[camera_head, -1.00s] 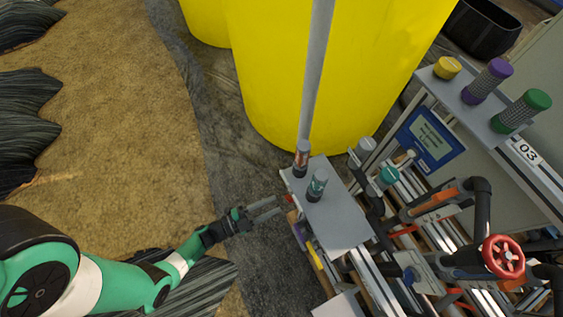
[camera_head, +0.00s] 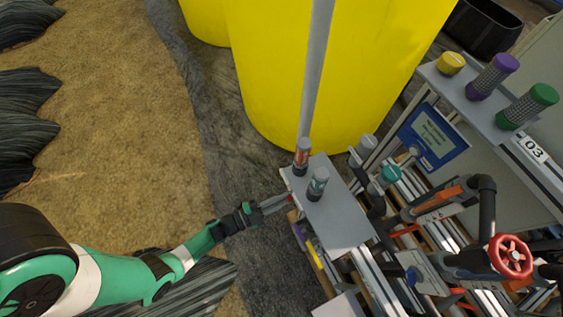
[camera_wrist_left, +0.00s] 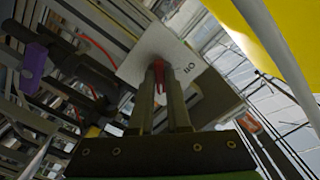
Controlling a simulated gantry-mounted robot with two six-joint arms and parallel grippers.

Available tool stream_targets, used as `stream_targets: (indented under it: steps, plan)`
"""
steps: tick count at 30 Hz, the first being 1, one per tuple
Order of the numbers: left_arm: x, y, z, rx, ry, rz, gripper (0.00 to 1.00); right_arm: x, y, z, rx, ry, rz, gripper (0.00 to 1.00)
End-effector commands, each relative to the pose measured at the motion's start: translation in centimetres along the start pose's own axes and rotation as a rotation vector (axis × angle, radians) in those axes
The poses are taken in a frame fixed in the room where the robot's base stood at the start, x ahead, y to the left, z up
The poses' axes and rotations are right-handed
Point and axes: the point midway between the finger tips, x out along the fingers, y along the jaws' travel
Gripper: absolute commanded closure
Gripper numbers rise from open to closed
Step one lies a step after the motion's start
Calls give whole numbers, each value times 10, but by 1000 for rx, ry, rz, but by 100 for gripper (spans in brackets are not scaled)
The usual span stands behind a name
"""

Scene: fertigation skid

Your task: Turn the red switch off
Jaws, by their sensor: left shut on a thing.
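The red switch (camera_wrist_left: 158,72) shows in the left wrist view as a small red piece on a pale plate (camera_wrist_left: 140,50) marked with "I" and "O". My left gripper (camera_wrist_left: 158,82) is shut on the red switch, one finger on each side of it. The fingers hide much of the switch. In the head view my left gripper (camera_head: 287,199) reaches in from the left to the side of the skid, below the grey top plate (camera_head: 340,220). The switch can hardly be made out there. My right gripper is in neither view.
Two small capped cylinders (camera_head: 317,184) stand on the grey plate just above the gripper. A purple handle (camera_head: 296,229) and a yellow one (camera_head: 315,257) sit close below it. A large yellow tank (camera_head: 330,75) stands behind. Open ground lies left.

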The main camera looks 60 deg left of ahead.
Motion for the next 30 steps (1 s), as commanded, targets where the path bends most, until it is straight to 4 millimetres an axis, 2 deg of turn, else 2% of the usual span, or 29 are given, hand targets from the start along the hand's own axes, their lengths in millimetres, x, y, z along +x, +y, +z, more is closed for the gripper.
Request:
stream_targets:
  steps: [14, 20, 30]
  plan:
    - [0, 0, 0, -65, 0, 0, 100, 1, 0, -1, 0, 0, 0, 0]
    - [0, 0, 0, -187, 0, 0, 100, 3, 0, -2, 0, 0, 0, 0]
    - [0, 1, -1, -498, 0, 1, 100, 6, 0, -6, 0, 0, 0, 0]
